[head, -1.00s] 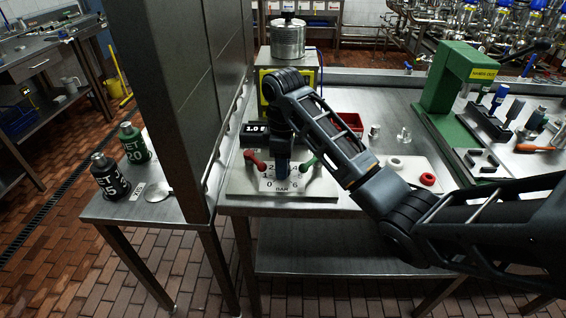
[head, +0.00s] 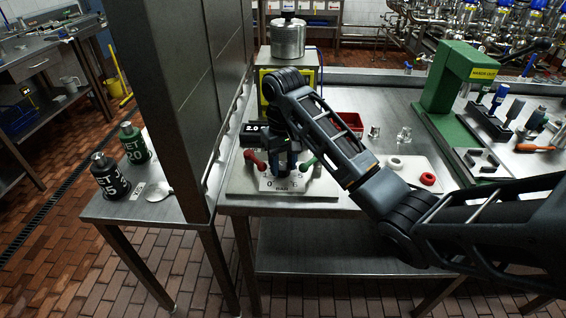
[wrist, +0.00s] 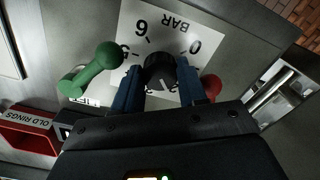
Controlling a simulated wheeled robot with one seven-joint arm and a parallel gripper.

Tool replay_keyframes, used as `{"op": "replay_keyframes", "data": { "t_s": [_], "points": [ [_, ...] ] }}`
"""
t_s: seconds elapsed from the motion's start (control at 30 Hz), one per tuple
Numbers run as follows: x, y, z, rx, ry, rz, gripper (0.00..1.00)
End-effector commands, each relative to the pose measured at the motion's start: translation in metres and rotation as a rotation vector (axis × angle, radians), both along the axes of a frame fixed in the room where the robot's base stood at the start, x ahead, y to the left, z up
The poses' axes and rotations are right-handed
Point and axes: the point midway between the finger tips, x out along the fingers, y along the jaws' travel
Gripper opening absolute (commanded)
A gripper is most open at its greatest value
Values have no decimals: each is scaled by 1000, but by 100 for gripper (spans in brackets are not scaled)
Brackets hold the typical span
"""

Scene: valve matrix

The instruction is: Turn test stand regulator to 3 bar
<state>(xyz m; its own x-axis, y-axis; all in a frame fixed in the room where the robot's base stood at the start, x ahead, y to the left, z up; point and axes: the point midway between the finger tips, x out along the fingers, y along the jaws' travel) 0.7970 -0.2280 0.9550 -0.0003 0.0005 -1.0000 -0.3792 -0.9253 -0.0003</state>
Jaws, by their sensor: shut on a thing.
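The regulator's black knob (wrist: 160,68) stands in the middle of a white BAR dial plate (wrist: 165,30) in the wrist view. My gripper (wrist: 160,85) has its blue fingers on both sides of the knob and is shut on it. In the head view my gripper (head: 284,160) points down over the dial plate (head: 283,185) and hides the knob. A black display (head: 253,133) behind it seems to read 2.0, partly covered by my arm. The knob's exact pointer position is not clear.
A red handle (head: 254,161) and a green handle (head: 307,163) stand close on either side of my gripper. A red bin (head: 348,123) is behind, and a white board with rings (head: 408,172) lies to the right. A tall grey panel (head: 180,90) stands left.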

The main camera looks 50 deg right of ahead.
Motion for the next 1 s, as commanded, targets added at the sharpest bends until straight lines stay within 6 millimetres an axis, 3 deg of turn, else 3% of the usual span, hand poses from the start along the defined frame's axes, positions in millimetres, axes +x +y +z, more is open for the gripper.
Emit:
{"op": "replay_keyframes", "data": {
  "t_s": [0.6,1.0],
  "points": [
    [0,0,1,-1,-2,-544,11],
    [0,1,1,1,-1,-719,11]
  ]
}}
